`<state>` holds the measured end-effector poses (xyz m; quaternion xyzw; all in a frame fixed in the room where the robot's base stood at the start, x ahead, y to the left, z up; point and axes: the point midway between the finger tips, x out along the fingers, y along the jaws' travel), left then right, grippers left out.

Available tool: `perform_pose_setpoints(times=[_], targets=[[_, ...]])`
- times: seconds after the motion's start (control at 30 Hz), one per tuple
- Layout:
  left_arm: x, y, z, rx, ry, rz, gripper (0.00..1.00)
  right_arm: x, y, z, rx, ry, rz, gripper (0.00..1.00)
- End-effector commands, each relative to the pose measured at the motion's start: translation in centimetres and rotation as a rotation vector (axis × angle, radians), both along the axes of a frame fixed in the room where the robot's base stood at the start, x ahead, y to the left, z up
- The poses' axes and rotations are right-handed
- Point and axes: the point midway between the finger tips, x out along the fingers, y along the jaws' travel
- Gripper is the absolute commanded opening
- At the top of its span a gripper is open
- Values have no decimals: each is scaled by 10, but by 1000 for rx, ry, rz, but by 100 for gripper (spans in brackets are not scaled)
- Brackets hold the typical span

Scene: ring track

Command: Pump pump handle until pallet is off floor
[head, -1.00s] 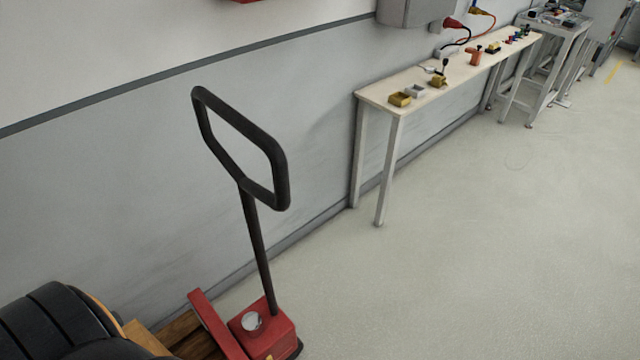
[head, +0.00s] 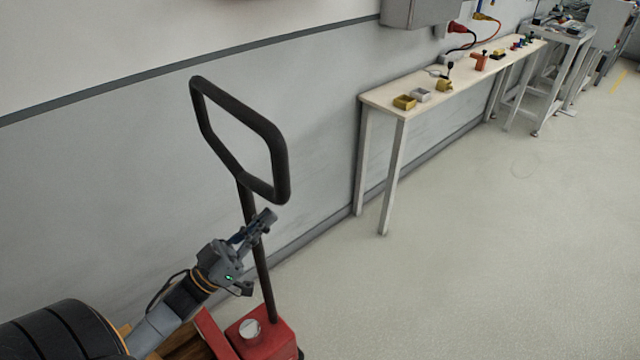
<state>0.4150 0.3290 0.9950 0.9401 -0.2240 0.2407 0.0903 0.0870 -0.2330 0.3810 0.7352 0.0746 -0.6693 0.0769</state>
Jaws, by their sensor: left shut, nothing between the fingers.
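The black pump handle (head: 281,158) is a closed loop on a thin upright shaft, standing close to the wall. Its red base (head: 272,338) has a round silver cap and sits at the bottom of the view. Part of the wooden pallet (head: 188,345) shows at the lower left, with black tires (head: 58,328) on it. Whether the pallet touches the floor is not visible. My left gripper (head: 262,222) is shut and empty, in front of the shaft below the loop. Whether it touches the shaft cannot be told. My right gripper is not in view.
A narrow pale workbench (head: 450,82) with small parts stands along the wall at the right. A grey wall box (head: 408,12) with cables hangs above it. The floor (head: 480,260) right of the red base is clear.

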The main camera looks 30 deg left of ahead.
Motion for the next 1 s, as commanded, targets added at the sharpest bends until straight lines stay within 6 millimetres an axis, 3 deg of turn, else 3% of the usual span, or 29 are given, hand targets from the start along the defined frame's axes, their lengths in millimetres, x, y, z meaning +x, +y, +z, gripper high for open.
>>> perform_pose_setpoints(times=[0.13, 0.27, 0.67, 1.0], targets=[[-4, -8, 20, -3, -43, -41, 0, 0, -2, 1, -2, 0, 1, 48], [8, -14, 30, -2, -47, -40, 0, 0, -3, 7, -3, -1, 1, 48], [70, -45, 83, -6, -62, -37, 0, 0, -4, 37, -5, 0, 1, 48], [101, -64, 69, -5, -58, -37, 0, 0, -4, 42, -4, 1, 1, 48]])
